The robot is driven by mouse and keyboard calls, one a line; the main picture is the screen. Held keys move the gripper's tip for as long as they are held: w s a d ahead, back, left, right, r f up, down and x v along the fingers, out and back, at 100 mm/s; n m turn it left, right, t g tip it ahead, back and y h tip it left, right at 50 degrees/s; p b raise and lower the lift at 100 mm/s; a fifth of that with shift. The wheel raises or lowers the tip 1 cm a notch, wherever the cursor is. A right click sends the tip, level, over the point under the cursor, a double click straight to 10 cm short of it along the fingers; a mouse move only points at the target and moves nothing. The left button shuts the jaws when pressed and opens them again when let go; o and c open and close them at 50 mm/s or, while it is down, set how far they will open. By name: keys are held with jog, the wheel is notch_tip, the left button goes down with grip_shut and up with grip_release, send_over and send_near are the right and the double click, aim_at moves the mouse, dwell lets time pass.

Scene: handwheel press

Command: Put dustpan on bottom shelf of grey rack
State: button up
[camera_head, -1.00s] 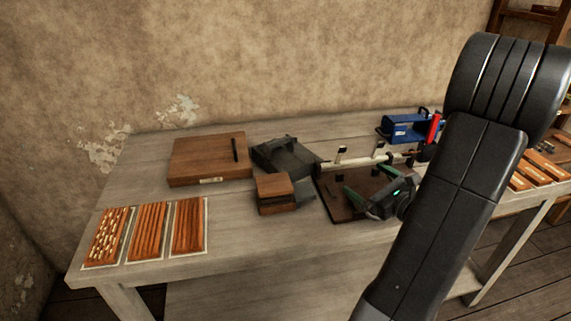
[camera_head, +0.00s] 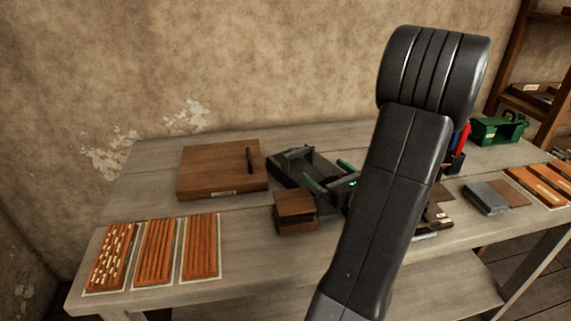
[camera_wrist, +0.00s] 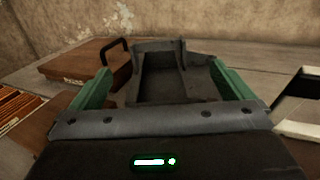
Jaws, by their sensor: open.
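The dark grey dustpan (camera_head: 290,158) lies on the worktable, right of a wooden board. In the wrist view the dustpan (camera_wrist: 172,92) is straight ahead, its open tray and raised side walls showing. My gripper (camera_head: 330,176) is open at the dustpan's near right side. Its green fingers stand apart in the wrist view (camera_wrist: 160,70), with the dustpan between and beyond them; I cannot tell whether they touch it. My arm hides part of the table behind it. No grey rack shows clearly.
The wooden board (camera_head: 215,172) with a black handle and a small wooden block (camera_head: 295,212) stand close to the dustpan. Grooved wooden panels (camera_head: 158,252) lie front left. A green case (camera_head: 498,130) and a grey block (camera_head: 484,198) are at right, before brown wooden shelves (camera_head: 545,60).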

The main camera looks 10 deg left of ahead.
aim_at(299, 153)
jog(key=p+x, duration=0.1)
jog(key=x, duration=1.4)
jog(key=shift+s+a+f+p, duration=0.15)
jog(key=shift+a+p, duration=0.1)
jog(key=shift+p, duration=0.15)
jog(key=c, duration=1.5)
